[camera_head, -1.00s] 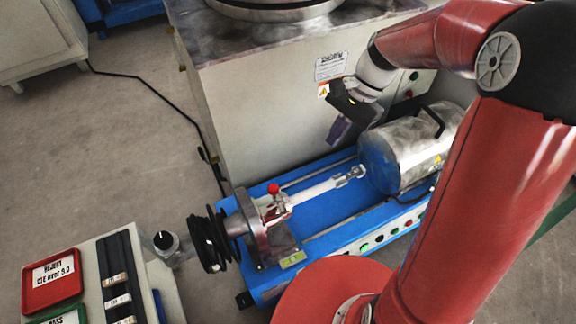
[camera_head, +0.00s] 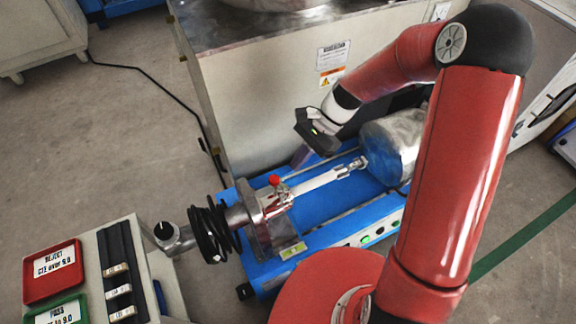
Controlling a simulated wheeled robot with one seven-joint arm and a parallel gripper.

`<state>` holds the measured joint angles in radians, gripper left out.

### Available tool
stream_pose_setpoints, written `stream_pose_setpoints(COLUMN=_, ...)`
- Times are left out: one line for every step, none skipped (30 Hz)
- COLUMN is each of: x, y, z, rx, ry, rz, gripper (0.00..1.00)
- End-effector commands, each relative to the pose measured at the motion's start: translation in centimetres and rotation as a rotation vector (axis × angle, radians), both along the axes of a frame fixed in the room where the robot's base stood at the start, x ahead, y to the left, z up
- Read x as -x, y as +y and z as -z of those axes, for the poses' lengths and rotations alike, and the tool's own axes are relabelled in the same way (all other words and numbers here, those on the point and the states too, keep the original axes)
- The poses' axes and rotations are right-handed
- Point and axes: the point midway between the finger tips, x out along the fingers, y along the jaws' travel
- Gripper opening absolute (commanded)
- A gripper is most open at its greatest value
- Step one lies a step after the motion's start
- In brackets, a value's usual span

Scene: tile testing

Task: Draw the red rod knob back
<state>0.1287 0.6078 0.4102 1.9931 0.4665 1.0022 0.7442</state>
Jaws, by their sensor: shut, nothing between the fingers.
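The red knob (camera_head: 274,180) is a small ball on top of the metal clamp at the left end of the blue machine (camera_head: 330,205). A pale rod (camera_head: 318,183) runs from that clamp to a metal coupling near the steel cylinder. My gripper (camera_head: 300,157) is above the rear of the blue machine, to the upper right of the red knob and apart from it. It points downward, shut and empty. Its fingertips are small and partly blurred against the background.
The steel cylinder (camera_head: 391,146) stands right of my gripper, partly behind my arm. A tall grey cabinet (camera_head: 260,100) with labels rises close behind. A black coil (camera_head: 212,232) is left of the clamp. Red and green trays (camera_head: 52,271) lie on a bench at lower left.

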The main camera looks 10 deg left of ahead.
Motion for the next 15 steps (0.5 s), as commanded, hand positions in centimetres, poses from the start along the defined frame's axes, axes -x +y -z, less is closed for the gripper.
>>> stream_pose_setpoints(x=0.7, y=0.7, z=-0.1, rx=0.000, ry=0.000, rz=-0.004, gripper=0.00)
stream_pose_setpoints(x=1.0, y=1.0, z=-0.1, rx=0.000, ry=0.000, rz=-0.004, gripper=0.00)
stream_pose_setpoints(x=1.3, y=1.4, z=0.0, rx=0.000, ry=-0.002, rz=-0.003, gripper=0.00)
stream_pose_setpoints(x=1.5, y=1.7, z=0.1, rx=0.000, ry=0.000, rz=-0.002, gripper=0.00)
stream_pose_setpoints(x=1.7, y=1.9, z=0.1, rx=0.000, ry=0.000, rz=-0.002, gripper=0.00)
stream_pose_setpoints(x=1.9, y=2.1, z=0.2, rx=0.000, ry=-0.002, rz=-0.002, gripper=0.00)
stream_pose_setpoints(x=2.0, y=2.2, z=0.2, rx=0.000, ry=-0.002, rz=-0.002, gripper=0.00)
stream_pose_setpoints(x=2.1, y=2.3, z=0.2, rx=0.000, ry=-0.003, rz=-0.001, gripper=0.00)
stream_pose_setpoints(x=2.2, y=2.4, z=0.2, rx=0.001, ry=-0.002, rz=-0.002, gripper=0.00)
stream_pose_setpoints(x=2.3, y=2.5, z=0.2, rx=0.001, ry=-0.002, rz=-0.002, gripper=0.00)
stream_pose_setpoints(x=2.3, y=2.5, z=0.2, rx=0.001, ry=-0.002, rz=-0.002, gripper=0.00)
stream_pose_setpoints(x=2.3, y=2.5, z=0.2, rx=0.001, ry=-0.002, rz=-0.002, gripper=0.00)
stream_pose_setpoints(x=2.3, y=2.6, z=0.2, rx=0.001, ry=-0.002, rz=-0.002, gripper=0.00)
stream_pose_setpoints(x=2.3, y=2.6, z=0.2, rx=0.001, ry=-0.002, rz=-0.002, gripper=0.00)
stream_pose_setpoints(x=2.3, y=2.6, z=0.2, rx=0.001, ry=-0.002, rz=-0.002, gripper=0.00)
